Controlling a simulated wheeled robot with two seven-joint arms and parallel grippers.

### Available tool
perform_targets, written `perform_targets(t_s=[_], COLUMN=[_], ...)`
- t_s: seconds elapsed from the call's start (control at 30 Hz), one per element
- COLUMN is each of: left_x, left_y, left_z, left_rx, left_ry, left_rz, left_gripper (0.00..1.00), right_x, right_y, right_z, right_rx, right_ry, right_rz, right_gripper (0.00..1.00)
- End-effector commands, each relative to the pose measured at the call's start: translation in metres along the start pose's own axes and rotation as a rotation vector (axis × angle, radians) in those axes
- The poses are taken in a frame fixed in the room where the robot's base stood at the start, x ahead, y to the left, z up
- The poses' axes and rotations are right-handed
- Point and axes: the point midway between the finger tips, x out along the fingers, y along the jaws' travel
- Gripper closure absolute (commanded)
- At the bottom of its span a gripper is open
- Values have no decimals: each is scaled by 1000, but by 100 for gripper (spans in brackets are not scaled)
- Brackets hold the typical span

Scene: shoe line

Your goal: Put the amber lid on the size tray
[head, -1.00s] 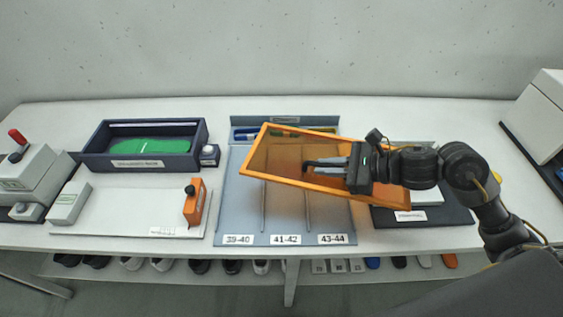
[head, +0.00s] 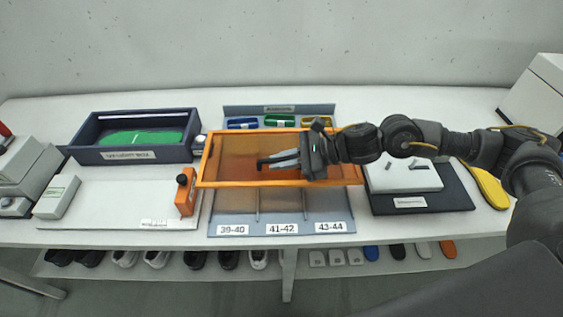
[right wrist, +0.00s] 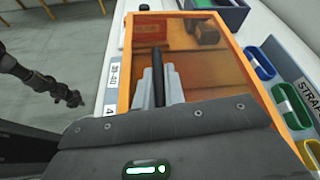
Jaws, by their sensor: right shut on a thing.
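The amber lid (head: 235,152), a see-through orange-framed rectangle, is held by my right gripper (head: 280,160) in the head view. It lies roughly level across the middle of the blue-grey size tray (head: 216,219), with its ends past the tray's sides. The tray's front labels 39-40, 41-42 and 43-44 show in front of it. In the right wrist view the lid (right wrist: 215,60) stretches ahead of my right gripper (right wrist: 158,75), whose fingers are shut on the handle. I cannot tell whether the lid touches the tray.
Blue, green and yellow straps (head: 279,121) lie in the tray's back row. A dark bin (head: 120,157) with a green insole stands at left. An orange block with a black knob (head: 186,194) stands close to the lid's left end. A white box on a dark mat (head: 403,178) lies right.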

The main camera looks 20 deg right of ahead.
Motion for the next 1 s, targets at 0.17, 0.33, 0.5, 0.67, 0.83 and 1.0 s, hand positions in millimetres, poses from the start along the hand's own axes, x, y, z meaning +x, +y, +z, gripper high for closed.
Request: perform_targets(t_s=[0.17,0.33,0.5,0.67,0.83,1.0], left_x=[0,2,6,11,17,24], left_y=[1,1,1,1,1,1], left_z=[3,2,-2,-2,-2,-1], left_rx=[0,0,0,0,0,0], left_ry=[-4,-3,1,3,3,3], left_rz=[1,1,1,1,1,1], left_gripper=[100,100,100,100,100,100], right_x=[0,1,5,11,17,24], right_y=[0,1,3,6,10,13], right_z=[0,-4,-13,-26,-43,-60], right_rx=[-1,0,1,2,1,0], right_ry=[-2,-2,-1,0,0,0], right_rz=[-1,0,0,0,0,0], right_gripper=[100,100,100,100,100,100])
